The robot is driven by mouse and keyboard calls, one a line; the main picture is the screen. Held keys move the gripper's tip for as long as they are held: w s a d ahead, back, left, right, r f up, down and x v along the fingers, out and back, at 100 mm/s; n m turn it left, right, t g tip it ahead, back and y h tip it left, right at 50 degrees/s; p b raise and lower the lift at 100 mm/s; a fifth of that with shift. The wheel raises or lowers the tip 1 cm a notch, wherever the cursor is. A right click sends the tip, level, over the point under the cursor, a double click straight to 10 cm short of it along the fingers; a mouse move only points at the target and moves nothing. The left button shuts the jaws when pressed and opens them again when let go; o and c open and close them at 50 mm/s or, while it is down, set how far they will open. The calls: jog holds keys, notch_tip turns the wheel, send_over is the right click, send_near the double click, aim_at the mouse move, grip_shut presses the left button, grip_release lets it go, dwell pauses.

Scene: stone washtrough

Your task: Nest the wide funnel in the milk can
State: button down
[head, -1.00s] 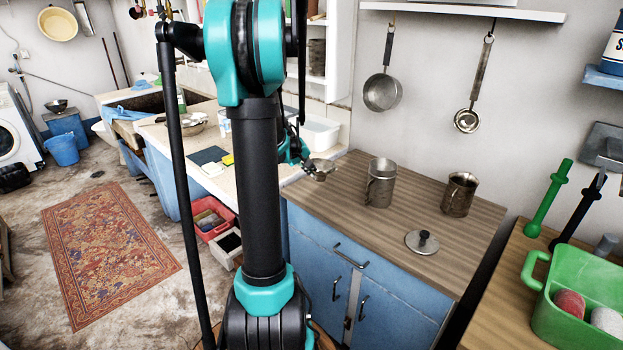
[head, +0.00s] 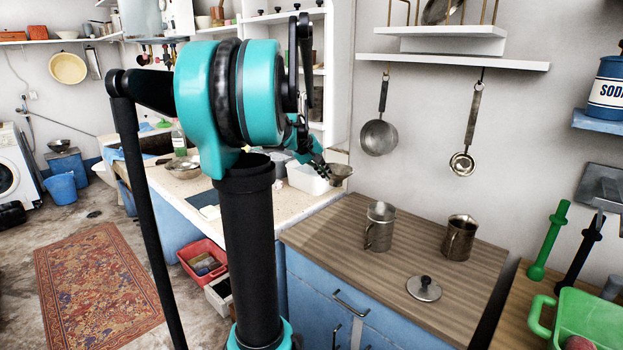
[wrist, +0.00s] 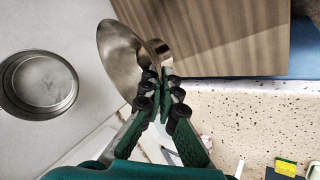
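The wide funnel (head: 340,174) is a metal cone, held up above the back edge of the counter in the head view. In the wrist view the funnel (wrist: 120,52) is tilted, with my gripper (wrist: 165,85) shut on its edge. My gripper (head: 321,167) shows small in the head view, partly behind my arm. A tall grey metal can with a side handle, apparently the milk can (head: 379,228), stands upright on the wooden top, to the right of and below the funnel. The funnel is clear of it.
A saucepan (head: 379,138) and a ladle (head: 462,164) hang on the wall behind. A white tub (head: 308,180) stands on the speckled counter.

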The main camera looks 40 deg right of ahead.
jog(key=shift+s+d+f+m+g, duration=0.3)
jog(key=shift+s+d+m+g, duration=0.6)
jog(key=shift+s, duration=1.4)
jog(key=shift+s+d+f+m+g, duration=0.35)
jog(key=shift+s+d+m, duration=0.3)
jog(key=shift+s+d, duration=1.2)
jog(key=shift+s+d+f+m+g, duration=0.3)
jog(key=shift+s+d+m+g, duration=0.4)
jog(key=shift+s, duration=2.05)
jog(key=shift+a+f, duration=0.1)
jog(key=shift+f, duration=0.4)
jog(key=shift+f, duration=0.35)
jog(key=shift+f, duration=0.65)
jog(key=shift+f, duration=0.35)
jog(key=shift+f, duration=1.05)
jog(key=c, duration=1.6)
grip_release()
jog(key=shift+c, duration=0.2)
